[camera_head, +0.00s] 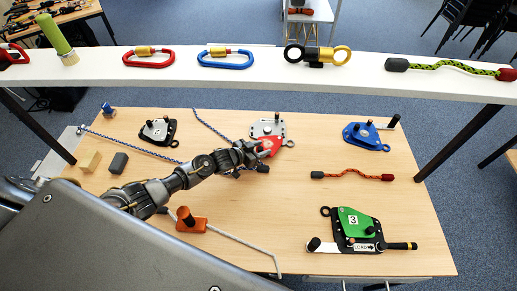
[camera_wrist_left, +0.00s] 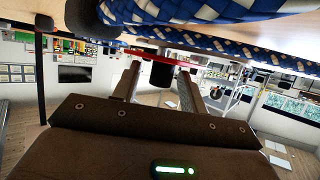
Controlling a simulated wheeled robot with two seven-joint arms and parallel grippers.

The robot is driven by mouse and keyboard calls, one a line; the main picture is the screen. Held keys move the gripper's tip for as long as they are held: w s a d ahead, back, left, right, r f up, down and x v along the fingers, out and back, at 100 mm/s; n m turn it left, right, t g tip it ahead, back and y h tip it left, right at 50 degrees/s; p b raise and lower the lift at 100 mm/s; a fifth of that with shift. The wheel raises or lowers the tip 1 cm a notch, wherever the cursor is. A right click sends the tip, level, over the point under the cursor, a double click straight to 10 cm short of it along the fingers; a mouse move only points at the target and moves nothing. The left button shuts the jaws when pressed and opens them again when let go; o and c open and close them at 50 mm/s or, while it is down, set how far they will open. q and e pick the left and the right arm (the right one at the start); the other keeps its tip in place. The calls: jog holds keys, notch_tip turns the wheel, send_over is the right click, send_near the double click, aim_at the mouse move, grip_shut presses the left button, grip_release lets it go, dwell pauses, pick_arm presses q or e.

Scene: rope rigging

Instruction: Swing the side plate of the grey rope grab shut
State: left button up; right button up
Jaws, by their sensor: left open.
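The grey rope grab (camera_head: 267,127) lies at the back middle of the table, its grey body bare on top. Its red side plate (camera_head: 271,144) sticks out toward the front, swung out from the body. My left gripper (camera_head: 260,150) is at the red plate. In the left wrist view the red plate (camera_wrist_left: 190,58) shows edge-on, and a black knob (camera_wrist_left: 160,74) hangs from it between the open fingers of my left gripper (camera_wrist_left: 160,85). I cannot tell whether a finger touches the knob. My right gripper is out of view.
A blue-white rope (camera_head: 212,127) runs beside the grab and crosses close above my left gripper in the wrist view. Other devices stand around: a black-and-grey one (camera_head: 158,131), a blue one (camera_head: 367,136), a green one (camera_head: 355,222). A white shelf (camera_head: 180,76) spans behind.

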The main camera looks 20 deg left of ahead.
pick_arm(q)
jog(key=b+v, duration=0.1)
jog(key=v, duration=0.9)
jog(key=shift+s+a+r, duration=0.15)
jog(key=shift+s+a, duration=0.1)
jog(key=shift+s, duration=0.05)
jog(key=shift+c, duration=0.3)
